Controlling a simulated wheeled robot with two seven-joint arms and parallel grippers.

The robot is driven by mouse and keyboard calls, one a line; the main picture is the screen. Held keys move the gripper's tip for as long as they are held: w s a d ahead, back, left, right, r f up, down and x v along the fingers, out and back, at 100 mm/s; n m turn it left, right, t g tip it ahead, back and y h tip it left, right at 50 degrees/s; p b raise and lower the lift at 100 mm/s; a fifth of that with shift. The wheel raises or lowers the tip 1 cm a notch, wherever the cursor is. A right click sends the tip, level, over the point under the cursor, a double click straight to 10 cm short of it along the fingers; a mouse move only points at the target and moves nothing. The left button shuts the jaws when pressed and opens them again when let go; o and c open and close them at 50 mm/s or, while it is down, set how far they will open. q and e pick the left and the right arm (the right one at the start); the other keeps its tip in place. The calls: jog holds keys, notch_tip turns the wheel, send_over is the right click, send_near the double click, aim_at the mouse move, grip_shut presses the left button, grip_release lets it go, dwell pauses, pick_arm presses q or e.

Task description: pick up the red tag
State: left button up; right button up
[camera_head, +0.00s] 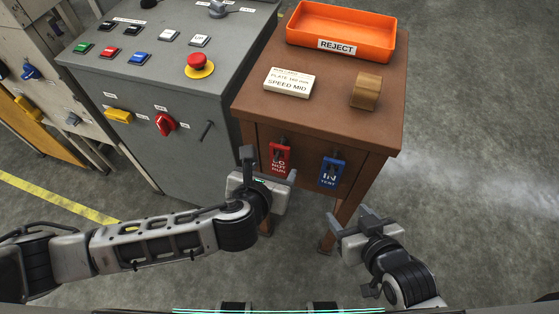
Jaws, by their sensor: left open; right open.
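The red tag (279,159) hangs on the front of the brown wooden stand, below its top edge. Its white lettering is partly covered at the bottom by my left gripper. My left gripper (269,168) is open, just in front of and below the red tag; I cannot tell whether it touches the tag. My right gripper (349,220) is open and empty, below and to the right of the stand's front. A blue tag (331,172) hangs to the right of the red tag.
The brown stand (315,115) carries an orange reject tray (340,35), a white card block (289,83) and a wooden block (366,92). A grey control console (165,75) with buttons and a red emergency knob (200,63) stands at left. Floor at right is clear.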

aim_at(280, 158)
pick_arm(q)
jog(key=shift+r+b+x, duration=0.2)
jog(key=shift+b+x, duration=0.2)
jog(key=shift+x, duration=3)
jog(key=shift+w, duration=0.15)
jog(key=c, duration=1.1)
